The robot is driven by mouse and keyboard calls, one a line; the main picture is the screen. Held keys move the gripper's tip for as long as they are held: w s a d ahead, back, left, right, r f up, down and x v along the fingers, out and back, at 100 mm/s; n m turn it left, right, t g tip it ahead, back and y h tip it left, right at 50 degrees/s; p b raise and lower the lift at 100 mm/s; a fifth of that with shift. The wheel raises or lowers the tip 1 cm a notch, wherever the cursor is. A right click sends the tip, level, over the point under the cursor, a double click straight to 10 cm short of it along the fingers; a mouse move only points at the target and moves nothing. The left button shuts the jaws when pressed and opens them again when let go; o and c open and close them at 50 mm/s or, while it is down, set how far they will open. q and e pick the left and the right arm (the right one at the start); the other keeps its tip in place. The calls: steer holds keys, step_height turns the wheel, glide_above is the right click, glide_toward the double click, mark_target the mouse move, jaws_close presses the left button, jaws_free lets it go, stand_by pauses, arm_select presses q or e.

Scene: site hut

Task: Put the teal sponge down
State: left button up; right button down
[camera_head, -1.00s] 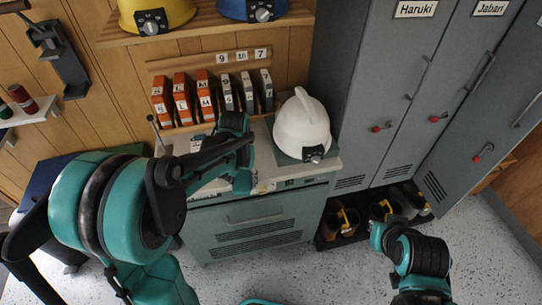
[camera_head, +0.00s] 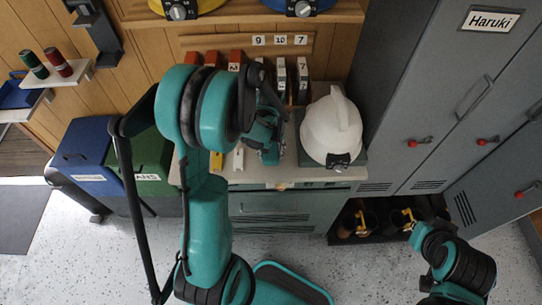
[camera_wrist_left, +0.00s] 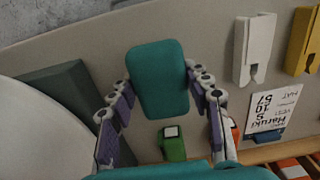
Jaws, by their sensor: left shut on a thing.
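The teal sponge (camera_wrist_left: 158,80) is a rounded block in the left wrist view, held between the two fingers of my left gripper (camera_wrist_left: 160,95). The gripper is shut on it, above the pale counter top (camera_wrist_left: 110,45). In the head view my left gripper (camera_head: 268,150) is over the cabinet's counter, left of the white helmet (camera_head: 332,128). My own arm hides part of the counter there, and I cannot clearly pick out the sponge. I cannot tell the gap under it. My right arm shows at lower right, but its fingers are not seen.
The helmet stands on a dark green mat (camera_wrist_left: 65,85). White (camera_wrist_left: 255,45) and yellow (camera_wrist_left: 300,40) clips, a label card (camera_wrist_left: 272,112) and a small green object (camera_wrist_left: 172,147) lie around the sponge. Grey lockers (camera_head: 410,110) rise at right.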

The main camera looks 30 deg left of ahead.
arm_select(q)
steer(key=shift+f, duration=0.85)
steer(key=shift+f+b, duration=0.2)
steer(key=shift+b, duration=0.2)
steer(key=o, duration=1.1)
steer(key=shift+o, duration=1.1)
